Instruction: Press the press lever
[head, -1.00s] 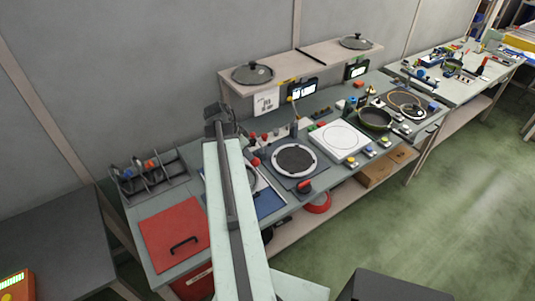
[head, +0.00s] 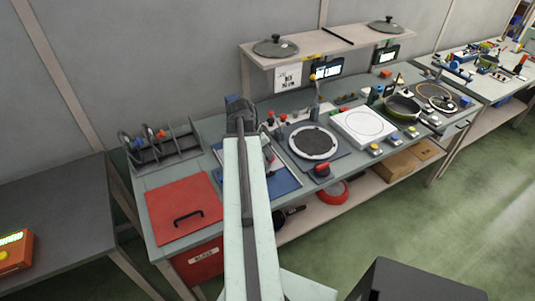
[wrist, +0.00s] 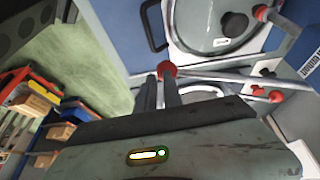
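A round red knob (wrist: 166,68) sits at the end of a long silver rod in the wrist view; it looks like the press lever's handle. My gripper (wrist: 160,82) has two dark fingers close together, with a narrow gap between them. The fingertips reach just below the knob, and the right one overlaps its lower edge; whether they touch is unclear. In the head view my gripper (head: 240,105) is a dark shape over the bench's left part.
Other red knobs (wrist: 276,96) are close on the right. In the head view, a rack (head: 165,150) and a red panel (head: 184,208) are left of my arm; a round dark plate (head: 313,142) is right.

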